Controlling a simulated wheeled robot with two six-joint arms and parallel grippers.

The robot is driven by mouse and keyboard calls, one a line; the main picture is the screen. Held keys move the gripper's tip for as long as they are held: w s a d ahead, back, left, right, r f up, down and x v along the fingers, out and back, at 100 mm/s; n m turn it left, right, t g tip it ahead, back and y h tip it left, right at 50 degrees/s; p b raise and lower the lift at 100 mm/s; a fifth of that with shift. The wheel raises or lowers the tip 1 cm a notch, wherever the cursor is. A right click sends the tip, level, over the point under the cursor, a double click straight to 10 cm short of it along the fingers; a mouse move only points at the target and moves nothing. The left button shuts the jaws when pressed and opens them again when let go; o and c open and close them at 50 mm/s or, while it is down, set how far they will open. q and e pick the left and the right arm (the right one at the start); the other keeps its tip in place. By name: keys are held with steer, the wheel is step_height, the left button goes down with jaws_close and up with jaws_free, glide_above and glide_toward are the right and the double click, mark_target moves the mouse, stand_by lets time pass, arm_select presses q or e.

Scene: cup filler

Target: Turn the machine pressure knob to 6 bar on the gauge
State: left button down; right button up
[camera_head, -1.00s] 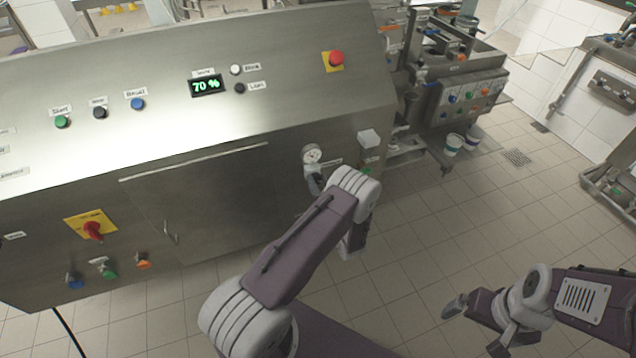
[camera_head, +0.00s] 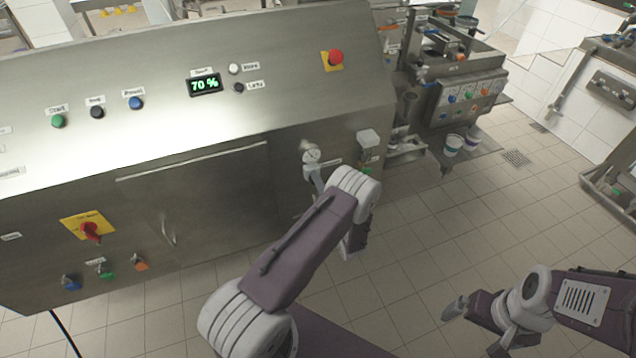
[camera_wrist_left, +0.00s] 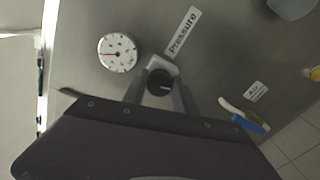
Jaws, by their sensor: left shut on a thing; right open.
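The round white pressure gauge (camera_wrist_left: 119,53) is on the steel panel in the left wrist view, with a red needle pointing left; its numbers are too small to read. It also shows in the head view (camera_head: 311,155). The dark round pressure knob (camera_wrist_left: 160,83) is below and right of it, near the "Pressure" label (camera_wrist_left: 183,31). My left gripper (camera_wrist_left: 161,84) is shut on the knob, one finger on each side. In the head view my left gripper (camera_head: 315,180) is partly hidden behind my wrist. My right gripper (camera_head: 476,328) is open and empty above the floor.
A blue-handled valve (camera_wrist_left: 246,118) is right of the knob, near an "Air" label (camera_wrist_left: 257,91). A grey box (camera_head: 368,140) sticks out from the panel right of the gauge. A red emergency button (camera_head: 336,57) is higher up.

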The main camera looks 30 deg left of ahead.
arm_select(q)
steer(key=shift+f+m, duration=0.15)
steer(key=shift+m, duration=3.45)
steer(key=c, duration=1)
jaws_free()
steer(key=shift+d, duration=0.1)
steer(key=v, duration=0.9)
